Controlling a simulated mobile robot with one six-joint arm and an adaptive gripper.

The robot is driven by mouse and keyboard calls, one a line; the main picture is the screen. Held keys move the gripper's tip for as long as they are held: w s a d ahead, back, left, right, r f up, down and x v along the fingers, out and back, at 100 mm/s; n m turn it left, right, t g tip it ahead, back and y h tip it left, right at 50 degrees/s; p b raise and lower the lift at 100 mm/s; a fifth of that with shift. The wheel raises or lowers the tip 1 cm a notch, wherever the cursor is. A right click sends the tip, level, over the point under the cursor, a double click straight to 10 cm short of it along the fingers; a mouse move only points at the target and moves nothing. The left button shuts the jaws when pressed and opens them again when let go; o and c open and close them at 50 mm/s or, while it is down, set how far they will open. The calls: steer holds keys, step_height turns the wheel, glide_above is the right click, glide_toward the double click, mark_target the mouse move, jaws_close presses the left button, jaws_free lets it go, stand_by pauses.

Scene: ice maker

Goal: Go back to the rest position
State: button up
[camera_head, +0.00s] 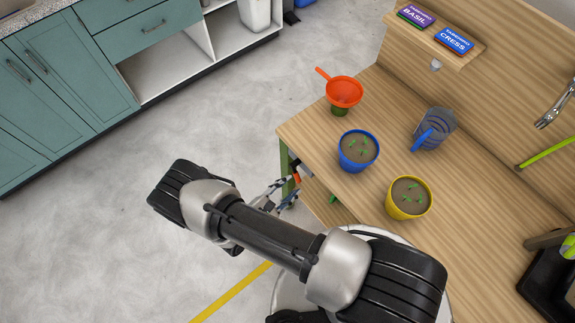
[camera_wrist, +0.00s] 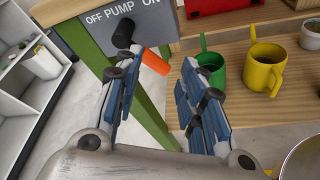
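My gripper (camera_head: 283,188) is beside the left edge of the wooden table, partly hidden by my arm in the head view. In the wrist view my gripper (camera_wrist: 165,75) has its two blue-padded fingers spread apart, with nothing held between them. A pump switch box (camera_wrist: 118,28) marked OFF, PUMP and ON is just beyond the fingertips. Its lever has an orange end (camera_wrist: 154,62) that shows between the fingers and leans toward the ON side. I cannot tell whether a finger touches it.
The wooden table (camera_head: 310,133) carries a blue pot (camera_head: 347,163), a yellow pot (camera_head: 396,207), an orange strainer (camera_head: 343,91) and a clear jug (camera_head: 440,131). Green and yellow mugs (camera_wrist: 262,75) stand on a lower shelf. Open floor (camera_head: 100,225) lies left of my arm.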

steer(key=shift+v, duration=0.8)
steer(key=shift+w+a+f, duration=0.1)
steer(key=shift+w, duration=0.05)
steer(key=w+d+r+m+g, duration=0.1)
steer(key=d+r+m+g, duration=0.2)
steer(key=r, duration=0.6)
steer(key=w+d+r+m+g, duration=0.1)
steer(key=r+m+g, duration=0.25)
steer(key=r, duration=0.55)
steer(key=w+d+r+m+g, duration=0.1)
steer(key=d+r+m+g, duration=0.15)
steer(key=r+m, duration=0.45)
steer(key=s+d+r+m+t+y, duration=0.1)
steer(key=s+r+y, duration=0.4)
steer(key=r, duration=0.6)
steer(key=s+d+r+m+t+y, duration=0.2)
steer(key=s+d+r+m+y, duration=0.2)
steer(key=s+r, duration=0.6)
steer(key=shift+s+r+m+t+y, duration=0.2)
steer(key=shift+r+m+t+y, duration=0.1)
steer(key=shift+r+m+y, duration=0.65)
